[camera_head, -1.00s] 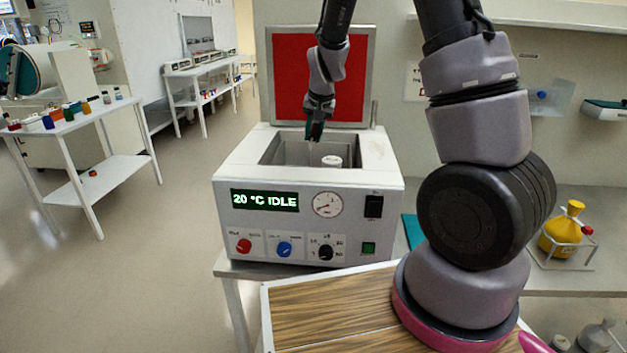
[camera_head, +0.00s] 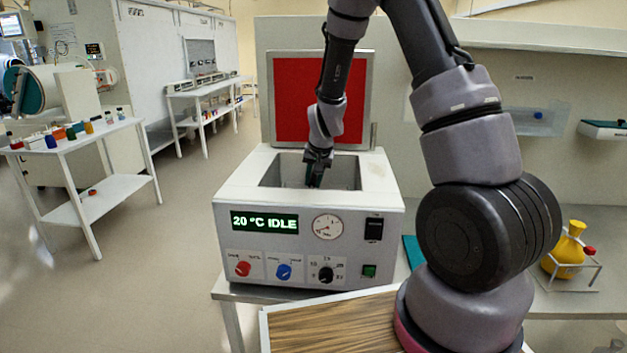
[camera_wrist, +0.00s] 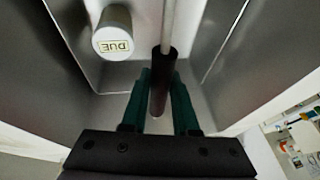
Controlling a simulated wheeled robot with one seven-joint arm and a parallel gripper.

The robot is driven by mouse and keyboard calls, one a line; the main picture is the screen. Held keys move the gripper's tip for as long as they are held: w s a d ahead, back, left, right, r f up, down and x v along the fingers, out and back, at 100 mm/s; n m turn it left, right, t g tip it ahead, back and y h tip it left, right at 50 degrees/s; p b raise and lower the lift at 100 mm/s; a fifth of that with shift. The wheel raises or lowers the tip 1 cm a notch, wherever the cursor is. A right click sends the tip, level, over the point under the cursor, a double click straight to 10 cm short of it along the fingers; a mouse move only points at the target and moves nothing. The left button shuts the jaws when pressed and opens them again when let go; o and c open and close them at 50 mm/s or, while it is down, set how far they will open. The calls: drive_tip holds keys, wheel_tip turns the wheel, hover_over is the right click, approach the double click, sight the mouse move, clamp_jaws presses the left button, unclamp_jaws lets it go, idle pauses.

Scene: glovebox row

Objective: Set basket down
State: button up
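My gripper (camera_head: 313,180) reaches down into the open well of the white bath unit (camera_head: 310,262). In the wrist view its green fingers (camera_wrist: 160,78) are closed around a dark grip (camera_wrist: 158,98) on a thin pale rod, which looks like the basket's handle. A white cylinder (camera_wrist: 113,36) marked "DUE" stands beside the rod between grey metal walls. I cannot clearly separate the basket's body from the well, nor tell whether it touches the well floor. In the head view the well's front wall hides the basket and cylinder.
The unit's red-lined lid (camera_head: 315,95) stands open behind the well. Its display (camera_head: 264,222) reads 20 °C IDLE. A wood-topped surface (camera_head: 330,325) is in front. A yellow flask (camera_head: 568,250) stands in a holder at right. A white side table (camera_head: 75,145) with small bottles is at left.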

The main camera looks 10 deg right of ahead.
drive_tip(key=o, duration=0.4)
drive_tip(key=shift+c, duration=0.2)
drive_tip(key=shift+r, duration=0.1)
drive_tip(key=shift+s+r, duration=0.1)
drive_tip(key=shift+r, duration=0.25)
drive_tip(key=s+d+r+y, duration=0.1)
drive_tip(key=s+r, duration=0.4)
drive_tip(key=r, duration=0.3)
drive_tip(key=s+d+r, duration=0.2)
drive_tip(key=s+r, duration=0.3)
drive_tip(key=r, duration=0.3)
drive_tip(key=s+d+r+y, duration=0.1)
drive_tip(key=s+r, duration=0.4)
drive_tip(key=r, duration=0.3)
drive_tip(key=s+d+r+t, duration=0.1)
drive_tip(key=s+r, duration=0.2)
drive_tip(key=s, duration=0.4)
drive_tip(key=s+d+r+t, duration=0.1)
drive_tip(key=s+r, duration=0.2)
drive_tip(key=s, duration=0.4)
drive_tip(key=shift+s+r+h, duration=0.2)
drive_tip(key=shift+r+h, duration=0.1)
